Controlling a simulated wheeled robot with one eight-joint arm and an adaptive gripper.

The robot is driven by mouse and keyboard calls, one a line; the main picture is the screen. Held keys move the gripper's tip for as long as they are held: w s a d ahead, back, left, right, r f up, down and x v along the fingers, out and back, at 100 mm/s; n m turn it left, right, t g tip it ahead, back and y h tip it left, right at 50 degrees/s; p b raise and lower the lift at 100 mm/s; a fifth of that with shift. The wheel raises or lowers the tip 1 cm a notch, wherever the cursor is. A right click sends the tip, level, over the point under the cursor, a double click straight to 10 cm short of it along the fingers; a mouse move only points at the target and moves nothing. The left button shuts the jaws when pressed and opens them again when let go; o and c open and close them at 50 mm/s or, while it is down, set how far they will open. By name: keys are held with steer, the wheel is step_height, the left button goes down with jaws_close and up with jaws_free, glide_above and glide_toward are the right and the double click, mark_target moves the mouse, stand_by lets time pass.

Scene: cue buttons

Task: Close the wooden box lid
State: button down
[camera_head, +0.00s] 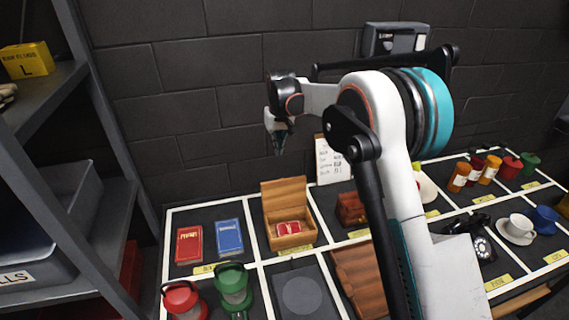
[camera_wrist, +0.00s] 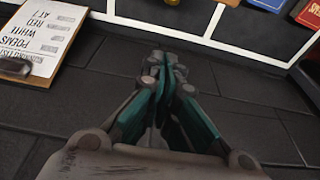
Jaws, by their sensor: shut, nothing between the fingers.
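The wooden box (camera_head: 288,215) stands in a compartment at the back of the table in the head view. Its lid (camera_head: 284,194) is raised at the back, and a red item (camera_head: 289,228) lies inside. My gripper (camera_head: 279,148) is in the air above and behind the box, close to the dark wall, apart from the lid. In the wrist view my gripper (camera_wrist: 168,62) is shut with its teal fingers together and empty. The box does not show in the wrist view.
A red book (camera_head: 189,245) and a blue book (camera_head: 229,238) lie left of the box. A clipboard (camera_head: 333,160) stands behind, right of the box. Red and green lanterns (camera_head: 234,288) stand in front. Grey shelving (camera_head: 105,150) stands at the left. My arm hides part of the table.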

mark_target(283, 192)
steer(key=d+b+x, duration=0.1)
steer(key=b+x, duration=0.1)
steer(key=x, duration=0.8)
steer(key=shift+s+d+r+b, duration=0.15)
steer(key=shift+s+b, duration=0.1)
steer(key=shift+s, duration=0.7)
steer(key=shift+s+a+r+b, duration=0.15)
steer(key=shift+s+b, duration=0.1)
steer(key=shift+s, duration=0.7)
steer(key=shift+d, duration=0.1)
steer(key=shift+s, duration=0.1)
steer(key=shift+s+d+r+t, duration=0.1)
steer(key=shift+s+r+t, duration=0.15)
steer(key=shift+t, duration=0.05)
